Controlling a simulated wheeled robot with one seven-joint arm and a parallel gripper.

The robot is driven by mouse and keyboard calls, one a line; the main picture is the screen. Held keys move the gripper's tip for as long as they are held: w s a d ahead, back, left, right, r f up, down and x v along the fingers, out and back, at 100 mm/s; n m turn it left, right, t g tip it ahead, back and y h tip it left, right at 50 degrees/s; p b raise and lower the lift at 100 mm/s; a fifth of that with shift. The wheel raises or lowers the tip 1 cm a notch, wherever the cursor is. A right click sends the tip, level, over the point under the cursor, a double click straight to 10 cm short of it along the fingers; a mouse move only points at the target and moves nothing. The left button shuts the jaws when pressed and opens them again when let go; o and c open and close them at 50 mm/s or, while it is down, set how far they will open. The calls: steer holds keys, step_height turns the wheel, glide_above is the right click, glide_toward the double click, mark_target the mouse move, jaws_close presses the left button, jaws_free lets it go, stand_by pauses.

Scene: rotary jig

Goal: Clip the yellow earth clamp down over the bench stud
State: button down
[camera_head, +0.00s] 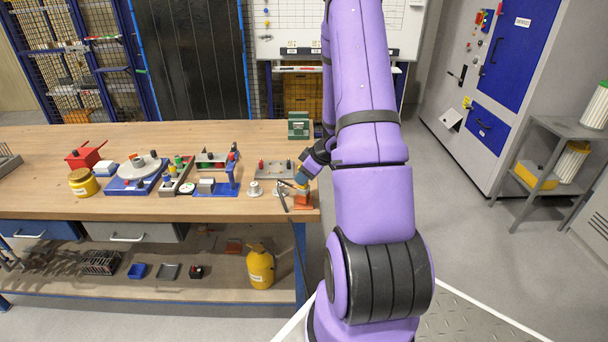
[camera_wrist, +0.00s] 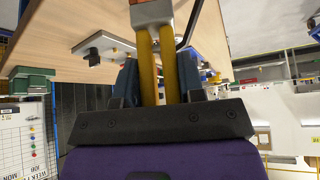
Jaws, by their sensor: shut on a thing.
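The yellow earth clamp (camera_wrist: 146,58) shows in the wrist view as two yellow bars running away between my fingers. My gripper (camera_wrist: 157,78) is shut on it, with a blue finger on each side. At the far end of the bars is an orange and silver piece (camera_wrist: 150,12); I cannot tell whether the clamp touches it. In the head view my gripper (camera_head: 302,180) is low over the bench's right end, just above an orange-red block (camera_head: 303,201). The bench stud itself I cannot make out; the gripper and clamp cover that spot.
Two whitish round pieces (camera_head: 255,189) and a grey plate with knobs (camera_head: 273,170) are close by. A green box (camera_head: 299,125) stands behind. The wooden bench (camera_head: 150,208) ends just right of the block.

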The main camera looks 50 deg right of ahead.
steer(key=shift+f, duration=0.3)
steer(key=c, duration=0.6)
jaws_free()
steer(key=shift+c, duration=0.2)
steer(key=v, duration=1)
steer(key=shift+s+r, duration=0.25)
steer(key=shift+r, duration=0.1)
steer(key=shift+w+r, duration=0.1)
